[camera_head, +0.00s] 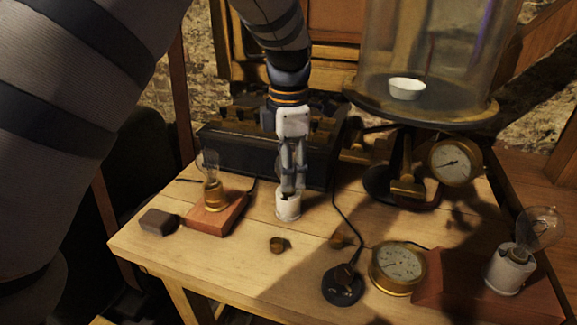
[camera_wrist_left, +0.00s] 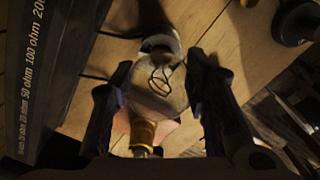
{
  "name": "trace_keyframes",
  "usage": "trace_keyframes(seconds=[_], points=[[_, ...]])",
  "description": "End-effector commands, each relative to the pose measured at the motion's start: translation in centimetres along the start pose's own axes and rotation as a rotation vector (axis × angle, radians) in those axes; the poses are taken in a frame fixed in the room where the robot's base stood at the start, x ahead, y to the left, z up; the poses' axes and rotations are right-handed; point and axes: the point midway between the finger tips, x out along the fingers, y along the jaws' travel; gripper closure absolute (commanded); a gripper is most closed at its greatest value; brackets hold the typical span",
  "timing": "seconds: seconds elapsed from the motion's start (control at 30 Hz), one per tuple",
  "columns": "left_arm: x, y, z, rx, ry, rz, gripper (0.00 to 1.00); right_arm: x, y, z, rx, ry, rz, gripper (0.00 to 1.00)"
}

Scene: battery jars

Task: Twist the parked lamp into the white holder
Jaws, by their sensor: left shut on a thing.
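My left gripper (camera_head: 290,190) points down over the middle of the table. It is shut on the clear glass lamp (camera_wrist_left: 157,90), whose filament loop shows between the fingers in the left wrist view. The white holder (camera_head: 288,208) stands directly below the fingertips on the wood. In the left wrist view the white holder (camera_wrist_left: 160,40) is just beyond the glass. The lamp looks upright and in line with the holder. Its lower end is hidden, so I cannot tell how deep it sits. My right gripper is not in view.
Left stands a lamp in a brass socket (camera_head: 214,195) on a red block, beside a dark block (camera_head: 158,222). Behind is a black resistance box (camera_head: 250,155). Right are a black plug (camera_head: 342,285), gauge (camera_head: 398,266), bell-jar stand (camera_head: 430,110) and another lamp in a white socket (camera_head: 508,270).

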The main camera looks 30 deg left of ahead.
Motion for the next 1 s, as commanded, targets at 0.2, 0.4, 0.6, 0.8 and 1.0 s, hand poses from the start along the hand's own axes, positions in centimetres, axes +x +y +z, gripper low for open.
trace_keyframes(seconds=[0.2, 0.4, 0.6, 0.8, 1.0], points=[[0.1, 0.0, 0.0, -0.001, -0.001, 0.001, 0.85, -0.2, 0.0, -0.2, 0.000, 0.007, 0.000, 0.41], [0.3, 0.0, 0.0, -0.001, 0.000, 0.000, 0.85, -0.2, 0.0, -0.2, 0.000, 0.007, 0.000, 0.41], [0.0, 0.0, 0.0, 0.122, -0.005, 0.003, 0.85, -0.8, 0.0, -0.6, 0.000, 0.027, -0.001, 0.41], [0.3, 0.0, 0.0, 0.511, -0.004, 0.000, 0.85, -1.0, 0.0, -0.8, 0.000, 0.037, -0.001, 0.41], [0.4, 0.0, 0.0, 0.563, -0.002, -0.001, 0.85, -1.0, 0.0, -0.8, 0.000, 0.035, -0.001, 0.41]])
